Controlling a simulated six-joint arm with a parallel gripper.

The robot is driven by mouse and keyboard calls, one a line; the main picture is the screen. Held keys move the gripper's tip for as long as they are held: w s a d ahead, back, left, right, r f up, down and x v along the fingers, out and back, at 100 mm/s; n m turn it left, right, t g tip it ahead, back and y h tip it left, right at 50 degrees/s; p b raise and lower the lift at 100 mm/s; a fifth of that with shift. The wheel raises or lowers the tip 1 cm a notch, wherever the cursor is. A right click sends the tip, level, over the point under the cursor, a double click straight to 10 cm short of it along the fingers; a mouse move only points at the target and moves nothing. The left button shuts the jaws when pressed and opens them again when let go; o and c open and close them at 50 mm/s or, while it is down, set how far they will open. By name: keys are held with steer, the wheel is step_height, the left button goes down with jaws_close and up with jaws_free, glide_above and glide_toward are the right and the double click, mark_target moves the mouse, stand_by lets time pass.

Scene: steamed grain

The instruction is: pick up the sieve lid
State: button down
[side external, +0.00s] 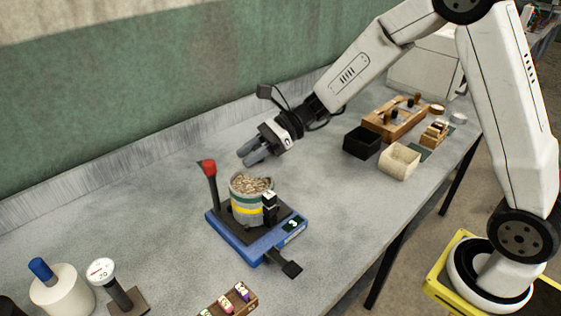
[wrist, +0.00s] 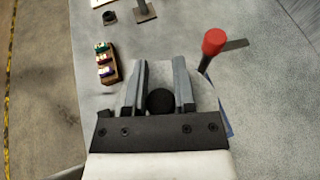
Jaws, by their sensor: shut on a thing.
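My gripper (side external: 248,157) is raised above the table, behind and above the grain cup (side external: 247,204). In the wrist view its two grey fingers (wrist: 158,85) stand on either side of a round black knob, taken as the handle of the sieve lid (wrist: 160,101). A pale surface shows around the fingers there, but I cannot tell its full outline. In the side view I cannot make out the lid. The cup has green and yellow bands, stands upright on the blue-based stand (side external: 228,238), and its grainy contents show at the open top.
A red-topped post (side external: 209,170) rises beside the cup; it also shows in the wrist view (wrist: 215,42). A black box (side external: 361,142), a cream box (side external: 399,161) and a wooden rack (side external: 395,119) stand right. A vial rack (side external: 230,303) is in front.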

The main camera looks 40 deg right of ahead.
steer(key=s+d+r, duration=0.2)
steer(key=s+r, duration=0.4)
steer(key=s, duration=0.5)
steer(key=shift+d+r, duration=0.25)
steer(key=shift+r, duration=0.1)
